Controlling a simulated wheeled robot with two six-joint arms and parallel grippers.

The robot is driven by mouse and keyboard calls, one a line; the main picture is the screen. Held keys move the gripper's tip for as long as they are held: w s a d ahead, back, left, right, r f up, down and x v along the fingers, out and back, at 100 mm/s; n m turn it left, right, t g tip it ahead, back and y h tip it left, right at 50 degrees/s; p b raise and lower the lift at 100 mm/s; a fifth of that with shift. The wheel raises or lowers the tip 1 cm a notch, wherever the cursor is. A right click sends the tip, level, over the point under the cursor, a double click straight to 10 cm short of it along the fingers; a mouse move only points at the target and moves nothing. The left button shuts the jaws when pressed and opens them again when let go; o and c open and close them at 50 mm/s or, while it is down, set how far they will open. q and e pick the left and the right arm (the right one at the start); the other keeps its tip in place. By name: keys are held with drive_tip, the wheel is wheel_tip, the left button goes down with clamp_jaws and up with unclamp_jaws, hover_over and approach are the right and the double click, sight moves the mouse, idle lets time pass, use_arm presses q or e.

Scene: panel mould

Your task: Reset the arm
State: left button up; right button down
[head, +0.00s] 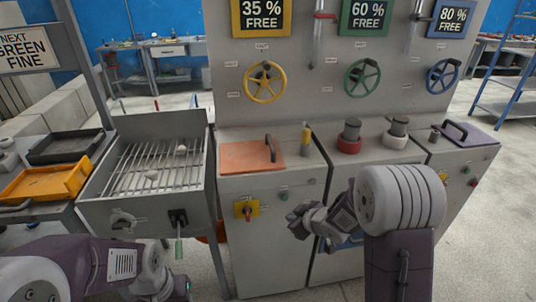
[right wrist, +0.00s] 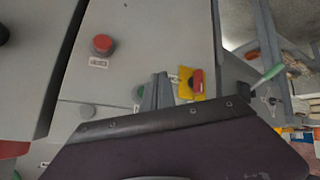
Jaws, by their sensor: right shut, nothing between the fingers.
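My right arm reaches in from the lower right in the head view. Its gripper (head: 298,222) is in front of the grey cabinets, at about the height of their upper front faces. In the right wrist view the fingers (right wrist: 162,80) are shut together with nothing between them, near the yellow plate with a red switch (right wrist: 190,82). That plate (head: 246,210) is left of the gripper in the head view. My left arm (head: 120,265) lies low at the bottom left, and its fingers are not clearly seen.
The cabinet has an orange lid (head: 245,157) and yellow, green and blue handwheels (head: 265,82) behind. A grated tray (head: 150,165) with small lumps stands left, with a green-handled lever (head: 179,230) in front. Black and orange trays (head: 45,183) lie farther left. Floor shows at right.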

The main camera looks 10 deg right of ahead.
wheel_tip(320, 180, up, 12)
drive_tip(key=a+p, duration=0.1)
drive_tip(key=p, duration=0.6)
drive_tip(key=s+d+f+m+g+h, duration=0.1)
drive_tip(key=s+f+m+g, duration=0.1)
drive_tip(key=s, duration=0.9)
drive_tip(key=s+d+f+m+g+h+p, duration=0.1)
drive_tip(key=s+m+g, duration=0.4)
drive_tip(key=s, duration=0.6)
wheel_tip(320, 180, down, 2)
drive_tip(key=shift+s+d+f+m+g+h, duration=0.1)
drive_tip(key=shift+s+d+m+g+h, duration=0.15)
drive_tip(key=shift+d+m+h, duration=0.3)
drive_tip(key=shift+w, duration=0.1)
